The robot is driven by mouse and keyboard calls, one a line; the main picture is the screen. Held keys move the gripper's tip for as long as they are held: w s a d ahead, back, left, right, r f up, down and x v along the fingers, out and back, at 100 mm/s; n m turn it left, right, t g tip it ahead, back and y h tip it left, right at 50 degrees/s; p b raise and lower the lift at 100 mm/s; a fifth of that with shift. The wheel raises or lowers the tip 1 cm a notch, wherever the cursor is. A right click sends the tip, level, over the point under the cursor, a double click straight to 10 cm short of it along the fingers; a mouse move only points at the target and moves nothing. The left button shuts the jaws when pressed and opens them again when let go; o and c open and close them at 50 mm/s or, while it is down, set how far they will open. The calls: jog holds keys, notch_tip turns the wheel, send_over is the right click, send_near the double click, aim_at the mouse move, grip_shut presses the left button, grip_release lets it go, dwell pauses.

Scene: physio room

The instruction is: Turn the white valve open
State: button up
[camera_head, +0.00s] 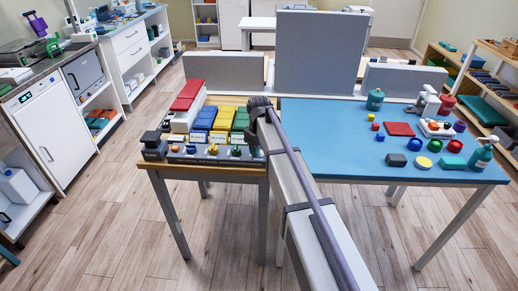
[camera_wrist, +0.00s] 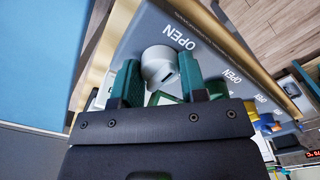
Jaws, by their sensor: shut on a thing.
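The white valve (camera_wrist: 160,66) is a round white knob with a dark slot on its side, in the wrist view. It sits on a grey panel (camera_wrist: 215,50) next to a printed OPEN label. My gripper (camera_wrist: 157,70) has its two dark green fingers on either side of the knob and is shut on it. The finger pads hide part of the knob's sides, and the gripper body hides what lies below. In the head view my arm covers the white valve and the gripper's fingers.
More OPEN labels run along the panel in the wrist view. In the head view, several knobs, including a yellow one (camera_head: 213,149), line the panel's front. Blue (camera_head: 205,118) and red boxes (camera_head: 187,95) stand behind. The blue table (camera_head: 330,135) at right holds many small objects.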

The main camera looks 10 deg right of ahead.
jog(key=o, duration=0.9)
notch_tip(320, 180, up, 11)
jog(key=p, duration=1)
jog(key=shift+f+p, duration=0.1)
jog(key=shift+p, duration=0.3)
jog(key=s+m, duration=0.2)
jog(key=s, duration=0.7)
jog(key=s+m, duration=0.2)
jog(key=s, duration=0.7)
jog(key=s+m, duration=0.1)
jog(key=s, duration=0.8)
jog(key=shift+s+m, duration=0.4)
